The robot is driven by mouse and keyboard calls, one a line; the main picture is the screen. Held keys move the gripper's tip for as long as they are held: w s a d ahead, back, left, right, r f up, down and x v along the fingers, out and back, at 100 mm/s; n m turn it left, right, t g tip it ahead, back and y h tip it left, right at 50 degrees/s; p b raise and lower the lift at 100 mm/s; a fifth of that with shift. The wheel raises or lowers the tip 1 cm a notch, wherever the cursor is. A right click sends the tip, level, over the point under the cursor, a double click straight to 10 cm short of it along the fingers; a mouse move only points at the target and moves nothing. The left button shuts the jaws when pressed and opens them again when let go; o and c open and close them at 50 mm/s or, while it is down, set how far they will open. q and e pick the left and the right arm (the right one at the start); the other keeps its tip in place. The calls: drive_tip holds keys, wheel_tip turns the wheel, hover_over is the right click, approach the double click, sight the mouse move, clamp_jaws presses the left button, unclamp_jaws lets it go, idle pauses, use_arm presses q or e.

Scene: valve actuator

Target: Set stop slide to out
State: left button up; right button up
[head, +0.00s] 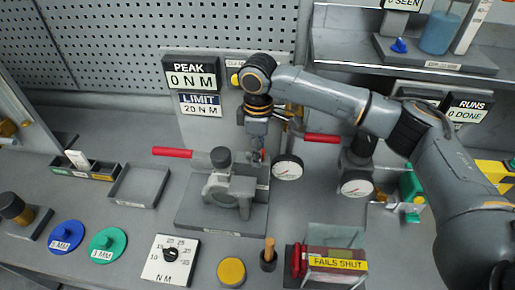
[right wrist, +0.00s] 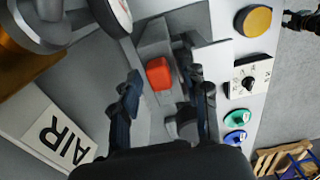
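The valve fixture (head: 222,200) stands on a grey base at the middle of the bench, with a red-tipped lever (head: 172,152) reaching left. A small red block (right wrist: 159,73), which may be the stop slide, sits on the fixture's grey part in the right wrist view. My right gripper (head: 261,150) points down at the fixture's right side in the head view. In the right wrist view its two fingers (right wrist: 167,97) are apart, with the red block showing beyond the gap. I cannot tell whether they touch it. My left gripper is not recognisable in either view.
Gauges (head: 288,168) stand close right of my gripper. A second red lever (head: 321,138) is behind them. In front are a torque dial (head: 170,260), a yellow disc (head: 231,271) and a "FAILS SHUT" block (head: 337,264). An empty tray (head: 139,186) is at left.

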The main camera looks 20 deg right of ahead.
wheel_tip(320, 180, up, 12)
idle(0.6)
drive_tip(key=shift+f, duration=0.1)
idle(0.4)
